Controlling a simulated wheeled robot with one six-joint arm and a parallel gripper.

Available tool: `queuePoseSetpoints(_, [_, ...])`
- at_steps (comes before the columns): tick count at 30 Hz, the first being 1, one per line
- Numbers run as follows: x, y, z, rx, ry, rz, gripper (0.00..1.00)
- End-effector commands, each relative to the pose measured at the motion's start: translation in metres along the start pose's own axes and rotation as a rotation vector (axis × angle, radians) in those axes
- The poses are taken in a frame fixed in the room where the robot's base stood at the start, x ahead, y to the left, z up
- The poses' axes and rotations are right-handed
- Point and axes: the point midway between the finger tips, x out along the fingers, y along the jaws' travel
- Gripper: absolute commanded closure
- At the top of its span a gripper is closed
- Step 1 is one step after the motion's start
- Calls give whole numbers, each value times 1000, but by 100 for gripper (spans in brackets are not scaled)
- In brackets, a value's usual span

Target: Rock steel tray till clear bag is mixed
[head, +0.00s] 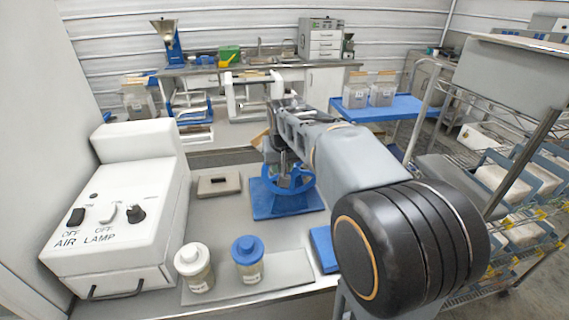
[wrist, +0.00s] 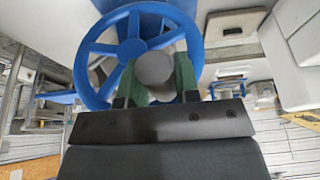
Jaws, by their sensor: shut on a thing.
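My gripper (head: 284,158) is over the bench, at a blue spoked wheel (head: 298,187) above a blue base (head: 262,206). In the wrist view, the green fingers of my gripper (wrist: 154,78) are shut on a round grey knob (wrist: 154,67) in front of the blue wheel (wrist: 86,68). I cannot tell whether the knob is fixed to the wheel. My arm hides part of the wheel in the head view. I cannot make out a steel tray or a clear bag with certainty in either view.
A white AIR/LAMP control box (head: 125,225) stands on the left. A white-lidded jar (head: 194,266) and a blue-lidded jar (head: 248,260) stand on a mat (head: 285,268) in front. A grey block (head: 219,182) lies left of the wheel. A wire rack (head: 480,75) stands at right.

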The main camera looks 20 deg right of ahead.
Motion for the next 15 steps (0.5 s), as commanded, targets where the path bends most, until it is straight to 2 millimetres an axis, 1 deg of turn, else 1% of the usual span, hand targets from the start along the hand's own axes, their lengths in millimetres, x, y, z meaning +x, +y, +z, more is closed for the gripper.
queuePoseSetpoints(6, [-9,14,-4,1,2,-1,80])
queuePoseSetpoints(11, [-11,20,-4,0,3,-1,80])
queuePoseSetpoints(15, [-12,29,-5,2,4,1,80])
